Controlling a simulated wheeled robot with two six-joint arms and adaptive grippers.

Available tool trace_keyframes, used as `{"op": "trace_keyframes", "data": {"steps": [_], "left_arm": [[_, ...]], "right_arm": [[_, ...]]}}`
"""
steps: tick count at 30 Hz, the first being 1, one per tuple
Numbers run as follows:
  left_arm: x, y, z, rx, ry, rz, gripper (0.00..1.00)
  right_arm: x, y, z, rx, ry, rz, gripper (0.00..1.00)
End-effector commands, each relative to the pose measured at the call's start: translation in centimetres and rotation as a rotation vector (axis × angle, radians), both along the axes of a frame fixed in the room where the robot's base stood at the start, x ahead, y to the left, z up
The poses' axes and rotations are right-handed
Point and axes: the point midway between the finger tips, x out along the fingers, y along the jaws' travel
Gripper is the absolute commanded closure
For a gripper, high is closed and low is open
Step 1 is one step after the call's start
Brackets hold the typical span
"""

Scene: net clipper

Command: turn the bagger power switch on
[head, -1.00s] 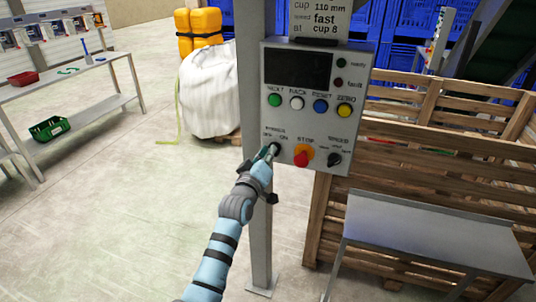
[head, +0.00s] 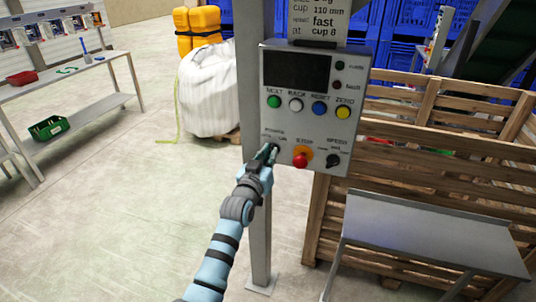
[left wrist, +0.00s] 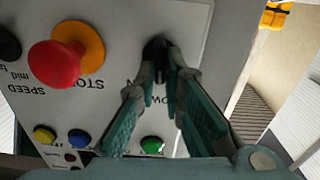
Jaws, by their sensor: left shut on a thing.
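The bagger power switch (left wrist: 155,47) is a dark knob at the lower left of the grey control panel (head: 262,115). In the head view my left gripper largely covers it. My left gripper (head: 268,152) is at the panel face. In the left wrist view its green fingers (left wrist: 160,75) reach to the knob and are shut on it. The knob's exact angle cannot be told. My right gripper is in neither view.
Next to the switch are a red stop button (head: 301,159) on a yellow base and a dark speed knob (head: 333,160). Above sits a row of coloured buttons. A steel bench (head: 430,235) and a wooden crate (head: 420,130) stand to the right.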

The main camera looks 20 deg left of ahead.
Motion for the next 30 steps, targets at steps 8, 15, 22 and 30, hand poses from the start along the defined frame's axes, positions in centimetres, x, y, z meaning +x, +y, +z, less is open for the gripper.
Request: {"op": "trace_keyframes", "data": {"steps": [8, 15, 22, 30], "left_arm": [[-0.02, -0.22, -0.15, 0.257, -0.014, -0.001, 1.00], [-0.03, -0.36, -0.22, 0.482, -0.028, -0.001, 1.00], [-0.04, -0.48, -0.28, 0.677, -0.042, -0.001, 1.00], [-0.06, -0.55, -0.34, 0.832, -0.051, -0.001, 1.00]], "right_arm": [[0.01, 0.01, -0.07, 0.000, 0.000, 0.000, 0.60], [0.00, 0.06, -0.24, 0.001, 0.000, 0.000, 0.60], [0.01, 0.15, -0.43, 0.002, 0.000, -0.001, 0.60], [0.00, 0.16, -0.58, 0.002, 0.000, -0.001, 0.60]]}}
